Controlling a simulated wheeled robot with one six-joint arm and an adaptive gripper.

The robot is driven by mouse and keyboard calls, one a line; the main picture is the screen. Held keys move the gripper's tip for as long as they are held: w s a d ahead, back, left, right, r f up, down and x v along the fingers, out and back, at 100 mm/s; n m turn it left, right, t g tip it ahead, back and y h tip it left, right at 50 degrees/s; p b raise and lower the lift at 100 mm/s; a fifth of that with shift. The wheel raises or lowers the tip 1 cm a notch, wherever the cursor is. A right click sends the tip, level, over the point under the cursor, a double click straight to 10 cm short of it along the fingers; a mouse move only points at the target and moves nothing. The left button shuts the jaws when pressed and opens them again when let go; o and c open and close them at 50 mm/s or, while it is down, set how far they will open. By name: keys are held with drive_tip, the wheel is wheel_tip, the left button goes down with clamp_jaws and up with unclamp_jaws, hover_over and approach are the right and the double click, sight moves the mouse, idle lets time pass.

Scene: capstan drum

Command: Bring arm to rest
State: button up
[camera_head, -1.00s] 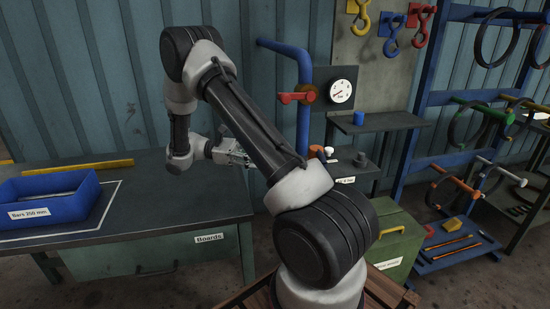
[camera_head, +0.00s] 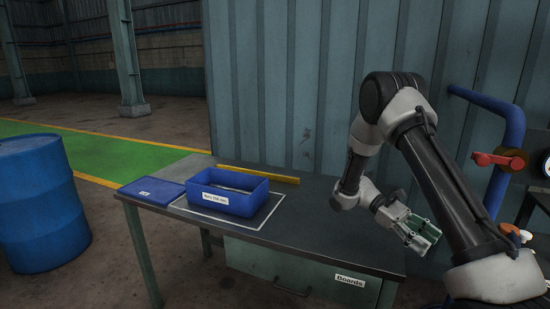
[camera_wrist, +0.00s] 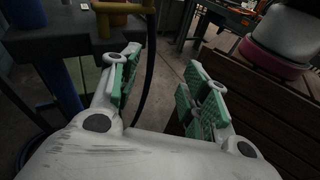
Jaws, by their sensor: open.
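My gripper (camera_head: 428,238) is at the right of the head view, in front of the wall and above the right end of the workbench. Its fingers are spread, with nothing between them. In the wrist view my gripper (camera_wrist: 158,88) also shows open and empty, with green pads on both fingers and bare floor beyond the gap. My arm is bent, with its elbow high and the forearm hanging down to the gripper. The gripper touches nothing that I can see.
The workbench (camera_head: 300,225) holds a blue bin (camera_head: 236,203) labelled for bars, a flat blue lid (camera_head: 150,191) and a yellow bar (camera_head: 258,174). A blue drum (camera_head: 38,205) stands at left. A blue pipe with a red valve handle (camera_head: 490,160) is close behind my arm.

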drive_tip(key=s+a+r+m+t+y, duration=0.2)
drive_tip(key=s+a+r+t+y, duration=0.1)
drive_tip(key=s+r+t, duration=0.5)
drive_tip(key=s+a+r+m+t+y, duration=0.3)
drive_tip(key=s+r+t+y, duration=0.2)
drive_tip(key=s+r+t, duration=0.4)
wheel_tip(320, 180, up, 4)
drive_tip(key=shift+a+r+m+y, duration=0.25)
drive_tip(key=shift+a+m+y, duration=0.05)
drive_tip(key=shift+a+y, duration=0.1)
